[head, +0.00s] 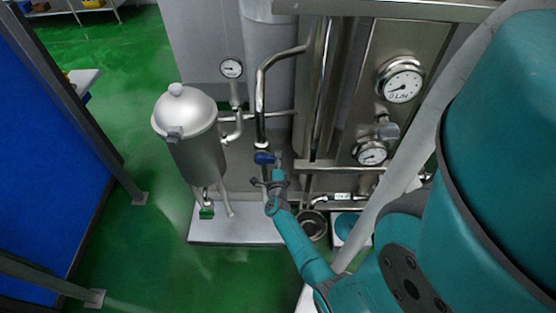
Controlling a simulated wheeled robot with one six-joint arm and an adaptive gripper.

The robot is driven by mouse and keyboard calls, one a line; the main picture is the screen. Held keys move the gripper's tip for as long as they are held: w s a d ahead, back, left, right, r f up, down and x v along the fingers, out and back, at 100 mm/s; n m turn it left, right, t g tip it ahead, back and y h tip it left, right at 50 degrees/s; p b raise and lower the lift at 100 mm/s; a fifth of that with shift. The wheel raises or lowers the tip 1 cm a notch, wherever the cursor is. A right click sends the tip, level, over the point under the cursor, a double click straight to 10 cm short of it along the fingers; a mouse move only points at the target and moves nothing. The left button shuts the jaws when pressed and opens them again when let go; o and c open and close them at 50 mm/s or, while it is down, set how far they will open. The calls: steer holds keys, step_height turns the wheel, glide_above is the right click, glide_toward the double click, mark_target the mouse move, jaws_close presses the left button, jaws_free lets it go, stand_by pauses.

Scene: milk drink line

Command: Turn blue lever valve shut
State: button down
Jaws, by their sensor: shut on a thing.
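The blue lever valve (265,158) sits at the lower end of a vertical steel pipe, near the middle of the head view. My gripper (266,181) is right at the valve, coming from below in the picture, and is shut on the lever. The fingertips are small and dark, and my wrist hides part of the contact. The exact angle of the lever cannot be told.
A steel tank with a domed lid (184,112) stands to the left on a pale base plate (240,230). A steel panel with gauges (402,84) is at right. Open green floor (140,235) lies to the left.

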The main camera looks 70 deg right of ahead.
steer(key=c, duration=0.7)
jaws_free()
steer(key=shift+f, duration=0.1)
steer(key=v, duration=1.2)
steer(key=shift+s, duration=0.1)
steer(key=shift+a, duration=0.1)
